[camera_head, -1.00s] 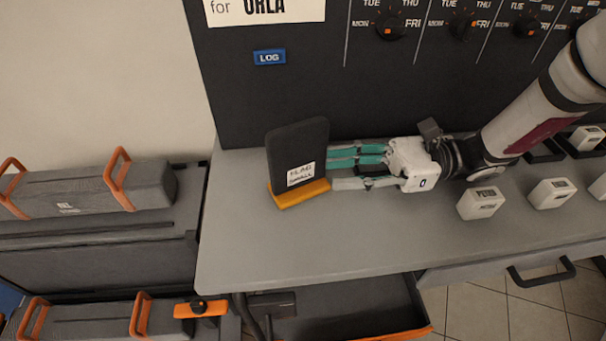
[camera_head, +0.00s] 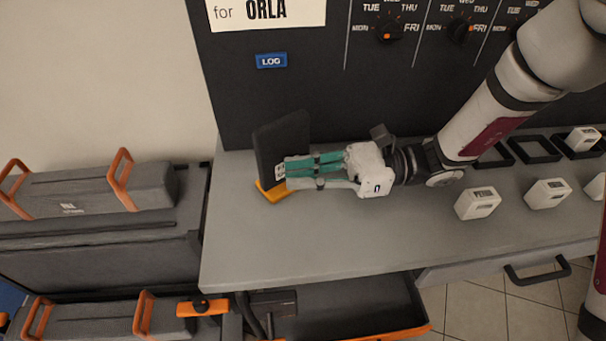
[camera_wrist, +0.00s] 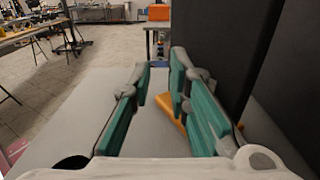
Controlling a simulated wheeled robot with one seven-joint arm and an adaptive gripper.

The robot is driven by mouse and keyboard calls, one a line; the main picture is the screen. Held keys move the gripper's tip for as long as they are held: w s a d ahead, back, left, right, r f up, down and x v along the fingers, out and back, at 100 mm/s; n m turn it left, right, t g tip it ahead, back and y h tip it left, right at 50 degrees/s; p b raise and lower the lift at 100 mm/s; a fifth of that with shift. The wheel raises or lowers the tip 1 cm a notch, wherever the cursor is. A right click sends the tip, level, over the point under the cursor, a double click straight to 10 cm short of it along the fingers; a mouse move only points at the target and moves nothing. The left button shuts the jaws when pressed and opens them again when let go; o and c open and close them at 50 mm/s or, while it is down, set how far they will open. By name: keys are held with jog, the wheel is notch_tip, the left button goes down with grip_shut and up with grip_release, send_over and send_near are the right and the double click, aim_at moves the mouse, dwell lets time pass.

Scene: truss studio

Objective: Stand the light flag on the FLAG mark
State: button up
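The light flag is a dark upright panel (camera_head: 272,145) on an orange foot (camera_head: 272,194), standing near the left end of the grey worktop. Its white label is mostly hidden behind my fingers. My gripper (camera_head: 288,173) reaches in from the right, low over the worktop, its fingers across the near face of the panel. I cannot make out a FLAG mark.
A dark board with a blue LOG sign (camera_head: 271,61) and dials stands behind the worktop (camera_head: 330,240). White blocks (camera_head: 478,203) and dark square frames (camera_head: 535,149) are to the right. Grey cases with orange handles (camera_head: 110,190) lie left. The worktop's front middle is clear.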

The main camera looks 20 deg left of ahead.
grip_shut()
jog(key=o, duration=0.8)
grip_release()
jog(key=shift+c, duration=0.2)
jog(key=shift+w+d, duration=0.1)
